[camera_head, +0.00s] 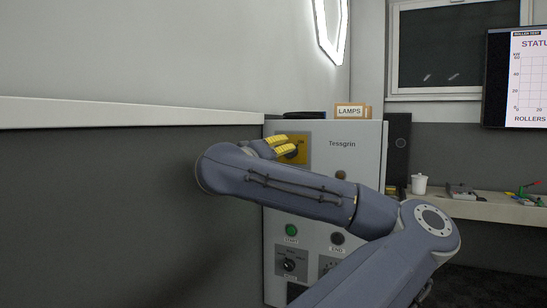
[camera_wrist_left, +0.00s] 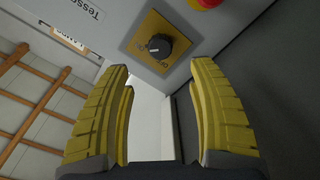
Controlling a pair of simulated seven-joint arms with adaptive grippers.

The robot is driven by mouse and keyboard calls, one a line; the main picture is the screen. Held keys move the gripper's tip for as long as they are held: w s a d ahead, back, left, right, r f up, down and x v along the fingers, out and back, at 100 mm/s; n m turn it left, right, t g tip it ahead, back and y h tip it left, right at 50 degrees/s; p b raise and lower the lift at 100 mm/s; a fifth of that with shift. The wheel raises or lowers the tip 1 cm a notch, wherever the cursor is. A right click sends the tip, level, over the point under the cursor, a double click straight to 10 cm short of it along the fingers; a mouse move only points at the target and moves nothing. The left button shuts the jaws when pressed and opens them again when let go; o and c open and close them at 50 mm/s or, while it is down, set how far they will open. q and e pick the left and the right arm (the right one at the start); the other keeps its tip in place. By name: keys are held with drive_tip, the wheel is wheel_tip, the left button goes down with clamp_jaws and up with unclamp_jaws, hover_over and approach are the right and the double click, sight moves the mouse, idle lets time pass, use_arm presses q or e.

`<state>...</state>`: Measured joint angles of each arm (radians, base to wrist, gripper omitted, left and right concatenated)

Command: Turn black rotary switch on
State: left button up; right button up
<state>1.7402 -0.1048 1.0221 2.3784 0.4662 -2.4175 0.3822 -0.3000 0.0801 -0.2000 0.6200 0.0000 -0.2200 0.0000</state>
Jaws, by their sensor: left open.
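The black rotary switch (camera_wrist_left: 157,47) sits on a square yellow plate (camera_wrist_left: 160,25) with markings, on the face of the light grey cabinet. In the head view the plate (camera_head: 304,141) is partly covered by my left gripper (camera_head: 284,147), and the knob is hard to make out. In the wrist view my left gripper (camera_wrist_left: 162,70) has its two yellow ribbed fingers spread apart, with nothing between them. The switch shows beyond the fingertips, between the two fingers, and the fingers look apart from it. My right gripper is in neither view.
The cabinet (camera_head: 362,150) also bears a green button (camera_head: 291,230), a dark button (camera_head: 337,238) and a lower rotary knob (camera_head: 289,265). A red button (camera_wrist_left: 207,3) shows near the switch. A LAMPS box (camera_head: 350,112) stands on top. A dark wall runs along the left.

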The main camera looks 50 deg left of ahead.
use_arm(q)
drive_tip(key=shift+s+d, duration=0.25)
drive_tip(key=shift+s, duration=0.15)
